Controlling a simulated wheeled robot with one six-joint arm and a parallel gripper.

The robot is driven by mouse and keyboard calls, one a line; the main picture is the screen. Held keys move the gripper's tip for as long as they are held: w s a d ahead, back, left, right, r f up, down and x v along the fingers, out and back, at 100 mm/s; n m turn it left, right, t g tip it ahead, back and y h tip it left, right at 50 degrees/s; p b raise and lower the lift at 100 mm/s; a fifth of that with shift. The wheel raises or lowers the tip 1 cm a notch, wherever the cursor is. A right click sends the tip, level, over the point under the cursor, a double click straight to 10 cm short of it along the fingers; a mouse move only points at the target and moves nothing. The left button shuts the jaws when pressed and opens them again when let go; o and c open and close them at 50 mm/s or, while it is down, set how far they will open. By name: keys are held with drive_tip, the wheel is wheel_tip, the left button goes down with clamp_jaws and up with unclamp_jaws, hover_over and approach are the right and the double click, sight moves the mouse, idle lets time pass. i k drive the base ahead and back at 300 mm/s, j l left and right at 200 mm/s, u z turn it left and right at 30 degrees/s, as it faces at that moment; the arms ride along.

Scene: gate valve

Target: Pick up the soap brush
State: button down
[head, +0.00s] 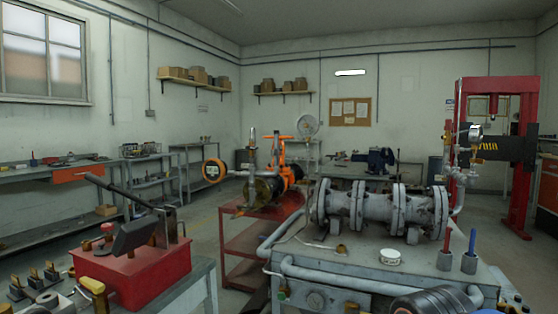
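I cannot clearly make out a soap brush. On the grey bench (350,277) at the right, two small grey cups stand near the right end. One cup (444,261) holds a thing with a long red handle (448,228); the other cup (469,263) holds a thing with a blue handle (472,242). Whether either is a brush cannot be told, as their lower ends are hidden in the cups. A round white dish or lid (390,257) lies at the bench's front middle. My gripper is not in view.
A flanged grey pipe assembly (377,207) lies along the bench behind the cups. A red press frame (525,150) stands behind at right. A red box with a lever (132,270) is at front left, and a red cart (243,235) in the middle. Dark ribbed coils (432,303) fill the bottom right.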

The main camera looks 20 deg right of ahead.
sight(473, 236)
drive_tip(key=z, duration=1.3)
